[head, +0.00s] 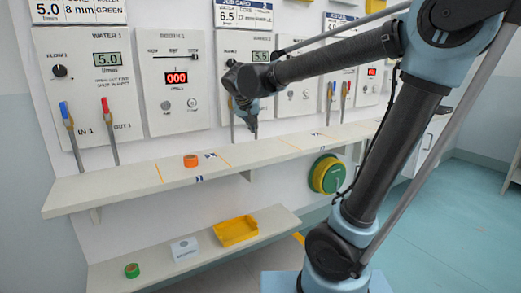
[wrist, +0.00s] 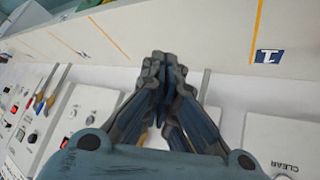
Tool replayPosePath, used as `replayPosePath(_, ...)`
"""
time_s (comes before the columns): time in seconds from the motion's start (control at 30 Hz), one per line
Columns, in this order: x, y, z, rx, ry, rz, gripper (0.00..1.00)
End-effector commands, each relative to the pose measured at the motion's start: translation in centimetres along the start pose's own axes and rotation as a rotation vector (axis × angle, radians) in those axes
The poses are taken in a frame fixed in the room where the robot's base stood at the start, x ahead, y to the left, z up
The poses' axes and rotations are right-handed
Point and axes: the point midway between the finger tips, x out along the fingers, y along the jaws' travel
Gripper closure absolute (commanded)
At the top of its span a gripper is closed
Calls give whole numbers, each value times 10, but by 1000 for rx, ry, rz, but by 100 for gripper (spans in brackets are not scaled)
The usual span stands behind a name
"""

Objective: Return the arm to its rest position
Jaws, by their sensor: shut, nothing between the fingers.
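My gripper (head: 250,122) hangs at the end of my arm in the head view, in front of the wall panels and above the upper shelf (head: 120,187). It points downward, apart from the shelf. In the wrist view my gripper (wrist: 166,62) shows its fingers brought together, with nothing between them. My arm reaches from the lower right of the head view, up, then across to the left. My gripper hides part of the panel behind it.
An orange roll (head: 190,161) sits on the upper shelf. A green roll (head: 132,270), a white box (head: 184,248) and a yellow bin (head: 236,231) stand on the lower shelf. A green and yellow reel (head: 327,174) is on the wall. The floor (head: 445,225) at right is clear.

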Motion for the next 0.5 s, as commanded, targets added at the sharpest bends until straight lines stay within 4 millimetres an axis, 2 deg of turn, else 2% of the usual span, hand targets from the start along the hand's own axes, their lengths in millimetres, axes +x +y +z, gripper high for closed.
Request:
replayPosePath(0.03,6,26,14,3,-32,14,100)
replayPosePath(0.2,19,92,67,-9,-141,31,100)
replayPosePath(0.4,27,151,138,-16,-259,23,100)
replayPosePath(0.5,30,173,176,-18,-313,7,100)
